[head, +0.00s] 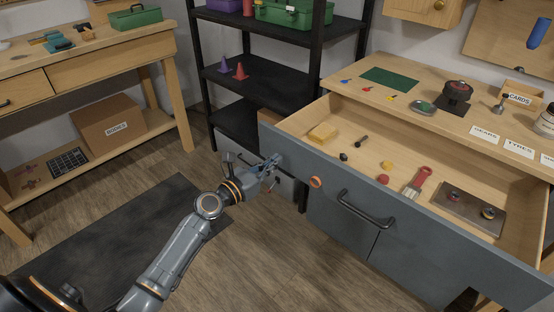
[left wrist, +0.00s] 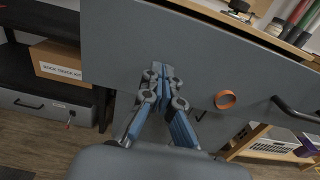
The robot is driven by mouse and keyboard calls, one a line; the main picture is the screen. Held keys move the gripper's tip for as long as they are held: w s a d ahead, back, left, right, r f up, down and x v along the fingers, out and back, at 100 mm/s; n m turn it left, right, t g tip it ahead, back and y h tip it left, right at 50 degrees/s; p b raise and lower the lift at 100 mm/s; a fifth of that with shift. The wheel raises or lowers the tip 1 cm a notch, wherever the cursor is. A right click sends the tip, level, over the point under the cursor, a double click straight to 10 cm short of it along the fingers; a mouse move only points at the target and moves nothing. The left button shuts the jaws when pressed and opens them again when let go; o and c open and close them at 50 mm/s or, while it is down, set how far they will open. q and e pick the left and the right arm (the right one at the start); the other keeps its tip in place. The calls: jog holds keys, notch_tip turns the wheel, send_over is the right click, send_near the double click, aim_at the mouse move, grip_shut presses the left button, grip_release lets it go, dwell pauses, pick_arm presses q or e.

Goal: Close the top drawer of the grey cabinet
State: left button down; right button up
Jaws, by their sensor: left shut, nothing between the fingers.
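The top drawer (head: 350,203) of the grey cabinet stands pulled out, with a blue-grey front and a dark bar handle (head: 366,210). Inside lie a yellow sponge-like block (head: 322,133), a red-handled brush (head: 417,182), a tray with small round parts (head: 468,209) and other small items. My left gripper (head: 272,165) is shut and empty at the left end of the drawer front. In the left wrist view its fingertips (left wrist: 161,68) are against or just before the front; I cannot tell if they touch. The handle shows at right there (left wrist: 294,110). My right gripper is not in view.
An orange ring (head: 316,182) shows on the drawer front. Black shelves (head: 270,82) stand behind, with a grey lower box (head: 285,185). A wooden bench (head: 100,62) is at left. The floor before the drawer, with a dark mat (head: 110,245), is free.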

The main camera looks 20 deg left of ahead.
pick_arm(q)
jog(key=shift+x, duration=0.8)
jog(key=shift+w, duration=0.15)
